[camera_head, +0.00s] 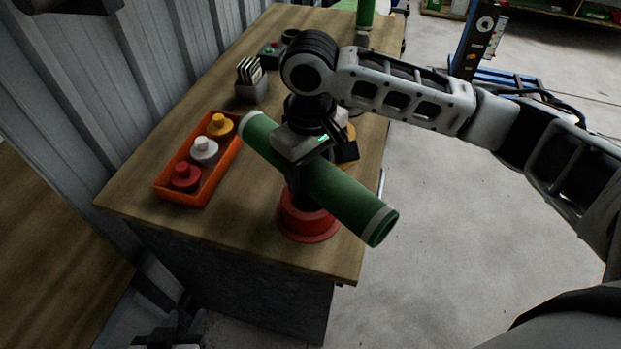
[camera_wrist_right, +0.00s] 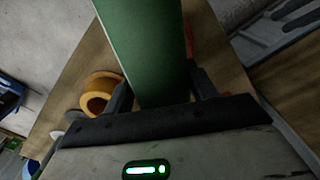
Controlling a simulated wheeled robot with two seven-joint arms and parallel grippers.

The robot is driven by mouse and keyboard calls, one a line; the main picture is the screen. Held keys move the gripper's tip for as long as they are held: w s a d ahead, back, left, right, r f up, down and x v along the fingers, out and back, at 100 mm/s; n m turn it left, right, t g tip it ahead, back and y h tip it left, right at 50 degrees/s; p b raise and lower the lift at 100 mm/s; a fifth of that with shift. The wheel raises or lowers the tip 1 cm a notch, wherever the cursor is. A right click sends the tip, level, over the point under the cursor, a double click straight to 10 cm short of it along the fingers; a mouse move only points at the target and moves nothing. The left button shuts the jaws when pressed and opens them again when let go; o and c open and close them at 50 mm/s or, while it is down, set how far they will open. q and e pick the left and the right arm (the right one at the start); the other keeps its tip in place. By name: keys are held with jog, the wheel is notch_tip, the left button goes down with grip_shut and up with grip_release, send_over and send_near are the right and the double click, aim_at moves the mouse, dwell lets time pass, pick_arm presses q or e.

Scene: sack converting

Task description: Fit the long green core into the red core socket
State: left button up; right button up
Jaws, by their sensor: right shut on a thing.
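The long green core (camera_head: 345,195) is in my right gripper (camera_head: 318,160). In the head view it slants from upper left to lower right, its lower end by the table's front right edge. The red core socket (camera_head: 308,226) stands on the table, below the core in the head view. The core and gripper hide part of it; the core is not in it. In the right wrist view the green core (camera_wrist_right: 148,45) runs up between the fingers (camera_wrist_right: 160,88). My left gripper (camera_head: 168,338) shows only in part at the bottom left, below the table; its fingers are unclear.
An orange tray (camera_head: 165,193) at left holds red, white and yellow knobbed pieces. A card holder (camera_head: 252,90) stands behind it. A yellow ring (camera_wrist_right: 98,92) shows in the right wrist view. Another green cylinder (camera_head: 365,12) stands at the far end.

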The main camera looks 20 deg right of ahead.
jog(key=shift+f, duration=1.65)
jog(key=shift+f+p, duration=0.25)
jog(key=shift+p, duration=0.1)
jog(key=o, duration=1.3)
jog(key=shift+r+b, duration=0.35)
jog(key=shift+b, duration=0.05)
notch_tip(320, 180, up, 12)
jog(key=shift+r+p, duration=0.1)
jog(key=shift+p, duration=0.2)
